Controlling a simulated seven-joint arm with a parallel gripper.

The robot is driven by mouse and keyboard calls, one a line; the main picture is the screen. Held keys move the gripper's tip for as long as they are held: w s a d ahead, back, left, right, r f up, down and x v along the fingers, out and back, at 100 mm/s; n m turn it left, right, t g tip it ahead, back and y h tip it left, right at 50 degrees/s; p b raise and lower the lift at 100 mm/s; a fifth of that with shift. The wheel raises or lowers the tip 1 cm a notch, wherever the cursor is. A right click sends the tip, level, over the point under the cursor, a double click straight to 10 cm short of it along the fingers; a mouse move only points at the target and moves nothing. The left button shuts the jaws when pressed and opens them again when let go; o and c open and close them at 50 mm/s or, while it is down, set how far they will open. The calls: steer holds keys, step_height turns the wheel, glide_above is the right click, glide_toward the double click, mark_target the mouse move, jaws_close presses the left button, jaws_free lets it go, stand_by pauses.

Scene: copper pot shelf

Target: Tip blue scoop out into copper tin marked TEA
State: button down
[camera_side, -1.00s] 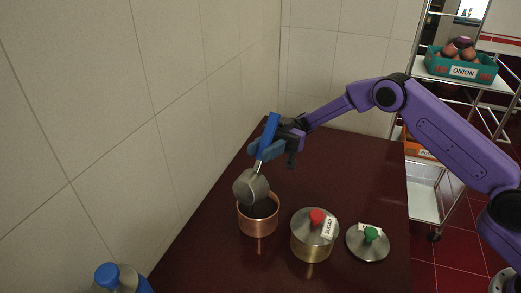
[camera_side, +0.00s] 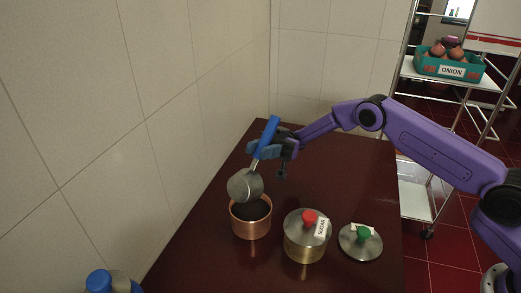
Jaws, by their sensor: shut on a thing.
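My gripper (camera_side: 266,147) is shut on the blue handle of the scoop (camera_side: 268,134). The scoop's grey metal bowl (camera_side: 244,185) hangs tilted, low over the back left of the open copper tin (camera_side: 251,224). The tin has dark contents inside; no label shows on its visible side. I cannot tell whether the bowl touches the rim or whether anything is left in it. A loose lid with a green knob (camera_side: 363,235) lies flat on the table at the right, with a white tag whose text I cannot read.
A brass tin marked SUGAR (camera_side: 304,244), lidded with a red knob, stands just right of the copper tin. A blue-capped container (camera_side: 99,282) is at the lower left. A tiled wall borders the table's left. The table (camera_side: 345,170) is clear behind the tins.

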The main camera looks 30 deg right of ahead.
steer(key=shift+d+f+y, duration=0.15)
steer(key=shift+d+y, duration=0.15)
steer(key=shift+d, duration=0.05)
stand_by(1.6)
steer(key=shift+a, duration=0.1)
steer(key=shift+a+r, duration=0.2)
steer(key=shift+s+a+r+t+h, duration=0.4)
steer(key=shift+a+h, duration=0.2)
steer(key=shift+h, duration=0.1)
steer(key=shift+s+a+r+t+h, duration=0.25)
steer(key=shift+s+a+r+h, duration=0.1)
steer(key=shift+a+h, duration=0.3)
steer(key=shift+s+a+r+t+h, duration=0.35)
steer(key=shift+a+h, duration=0.2)
steer(key=shift+h, duration=0.2)
steer(key=s+a+h, duration=0.1)
steer(key=a+t+h, duration=0.1)
steer(key=a, duration=0.1)
steer(key=s+a+t+h, duration=0.1)
steer(key=h, duration=0.1)
steer(key=shift+s+a, duration=0.25)
steer(key=shift+s, duration=0.05)
steer(key=s+a+f+t+h, duration=0.3)
steer(key=s+a+t+h, duration=0.3)
steer(key=a+h, duration=0.5)
steer(key=shift+t+h, duration=0.5)
steer(key=shift+h, duration=0.1)
steer(key=shift+s, duration=0.1)
